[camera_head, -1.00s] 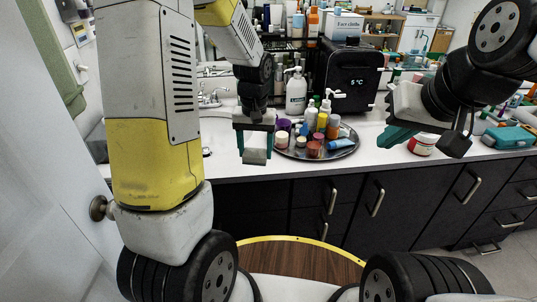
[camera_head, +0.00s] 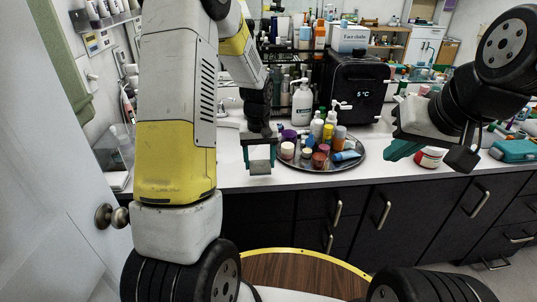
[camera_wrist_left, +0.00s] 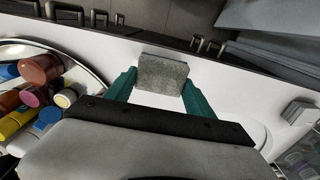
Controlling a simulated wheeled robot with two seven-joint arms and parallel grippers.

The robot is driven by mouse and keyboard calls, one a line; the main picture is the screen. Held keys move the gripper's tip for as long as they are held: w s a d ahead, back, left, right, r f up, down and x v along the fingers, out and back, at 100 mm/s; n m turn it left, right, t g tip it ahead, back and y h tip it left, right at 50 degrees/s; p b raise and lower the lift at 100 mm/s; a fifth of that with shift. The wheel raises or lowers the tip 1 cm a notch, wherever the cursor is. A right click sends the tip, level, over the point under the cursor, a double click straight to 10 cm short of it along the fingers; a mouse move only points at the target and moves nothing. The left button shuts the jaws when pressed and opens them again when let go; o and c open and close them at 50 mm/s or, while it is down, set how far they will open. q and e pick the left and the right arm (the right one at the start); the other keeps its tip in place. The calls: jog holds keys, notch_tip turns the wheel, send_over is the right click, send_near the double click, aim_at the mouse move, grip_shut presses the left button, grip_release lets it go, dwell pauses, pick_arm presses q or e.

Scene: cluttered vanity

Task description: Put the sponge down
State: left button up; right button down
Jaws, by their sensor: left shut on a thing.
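The sponge (camera_wrist_left: 162,74) is a small grey block, held between the teal fingertips of my left gripper (camera_wrist_left: 158,84) in the left wrist view. In the head view my left gripper (camera_head: 260,160) points down near the front edge of the white counter, left of the round tray, with the sponge (camera_head: 260,168) at its tips. I cannot tell whether the sponge touches the counter. My right gripper (camera_head: 397,150) is over the counter to the right of the tray, with teal fingers partly showing. Its opening is not clear.
The round metal tray (camera_head: 350,163) holds several bottles and jars just right of my left gripper. A white pump bottle (camera_head: 302,104) and a black cooler box (camera_head: 356,85) stand behind it. A red-and-white jar (camera_head: 430,157) sits near my right gripper. Counter left of the tray is bare.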

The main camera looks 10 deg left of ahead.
aim_at(260, 165)
pick_arm(q)
jog(key=shift+w+a+f, duration=0.1)
jog(key=shift+w+a, duration=0.1)
jog(key=shift+w, duration=0.85)
jog(key=shift+w+f, duration=0.1)
jog(key=shift+f, duration=1.65)
jog(key=shift+f, duration=0.1)
jog(key=o, duration=1.3)
